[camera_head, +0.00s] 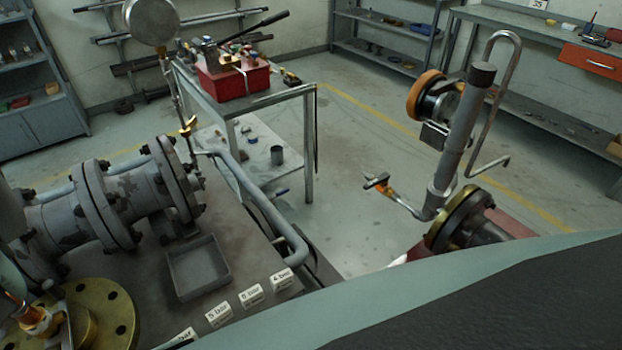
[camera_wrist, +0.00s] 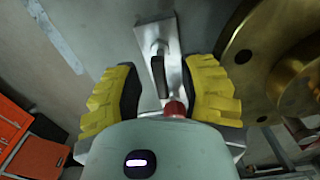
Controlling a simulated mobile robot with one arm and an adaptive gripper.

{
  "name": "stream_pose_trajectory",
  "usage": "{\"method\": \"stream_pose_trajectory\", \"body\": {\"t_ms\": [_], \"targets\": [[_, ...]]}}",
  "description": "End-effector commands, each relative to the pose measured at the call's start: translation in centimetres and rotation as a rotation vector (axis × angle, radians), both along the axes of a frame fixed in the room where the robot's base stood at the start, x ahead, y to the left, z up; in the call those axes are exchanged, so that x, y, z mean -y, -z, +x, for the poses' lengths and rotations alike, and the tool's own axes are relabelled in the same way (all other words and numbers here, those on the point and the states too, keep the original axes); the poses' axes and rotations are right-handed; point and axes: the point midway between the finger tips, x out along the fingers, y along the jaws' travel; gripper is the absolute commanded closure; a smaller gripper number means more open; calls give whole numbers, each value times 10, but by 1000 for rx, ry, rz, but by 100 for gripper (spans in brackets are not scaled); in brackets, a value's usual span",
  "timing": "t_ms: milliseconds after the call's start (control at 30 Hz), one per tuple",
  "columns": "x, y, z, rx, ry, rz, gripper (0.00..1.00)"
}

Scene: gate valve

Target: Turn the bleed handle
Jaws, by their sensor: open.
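In the wrist view my gripper (camera_wrist: 165,72) is open, with yellow ribbed pads on both fingers. A dark lever-like handle (camera_wrist: 158,76) on a grey metal plate (camera_wrist: 157,32) shows between the fingers, with a gap on each side. A small red part (camera_wrist: 175,108) sits at its near end, partly hidden by my gripper's body. I cannot tell for sure whether this is the bleed handle. In the head view a small brass valve (camera_head: 188,127) sits below a round gauge (camera_head: 151,20) beside the grey flanged pipe (camera_head: 125,195). My gripper does not show in the head view.
A large brass flange (camera_wrist: 262,50) stands close to the right finger. An orange cabinet (camera_wrist: 35,150) is at lower left. The head view shows a grey tray (camera_head: 198,268), pressure labels (camera_head: 251,295), a cart with a red box (camera_head: 232,82), and an upright pipe with an orange wheel (camera_head: 427,95).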

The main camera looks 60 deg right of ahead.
Motion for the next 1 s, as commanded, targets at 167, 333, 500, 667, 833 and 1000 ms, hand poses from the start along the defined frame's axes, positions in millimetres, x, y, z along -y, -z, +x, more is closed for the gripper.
{"method": "stream_pose_trajectory", "body": {"t_ms": [167,333,500,667,833,1000], "targets": [[0,1,0,0,-1,-1,60],[0,1,0,0,-1,-1,60],[0,1,-1,-1,0,0,77],[0,1,0,-1,0,0,94],[0,1,-1,-1,0,0,100],[0,1,0,-1,1,0,100]]}}
